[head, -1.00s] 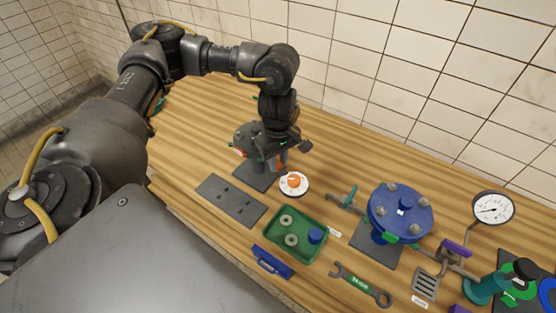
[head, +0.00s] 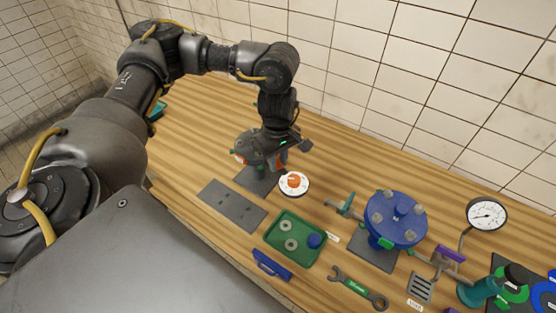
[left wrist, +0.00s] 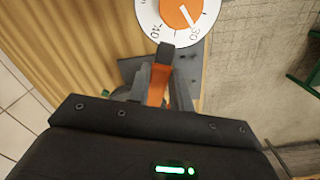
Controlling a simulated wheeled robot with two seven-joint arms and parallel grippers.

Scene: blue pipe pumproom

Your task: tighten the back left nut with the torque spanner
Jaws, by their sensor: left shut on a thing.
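My left gripper (head: 279,158) is low at the dark round flange on the left of the bench. In the left wrist view its fingers (left wrist: 163,75) are shut on an orange grip, which I take to be the torque spanner (left wrist: 157,90). Just beyond the fingers is a white dial with an orange centre (left wrist: 182,14); I cannot tell whether it joins the grip. The dial (head: 294,184) also shows in the head view. The blue flange (head: 397,220) carries several grey nuts. The spanner's far end and its contact with any nut are hidden. My right gripper is out of view.
A green tray (head: 270,246) holds two grey rings and a blue part. A dark plate (head: 232,205), a blue-handled tool (head: 271,265) and an open-ended spanner (head: 357,287) lie nearby. A pressure gauge (head: 487,214) stands right. The bench behind the blue flange is fairly clear.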

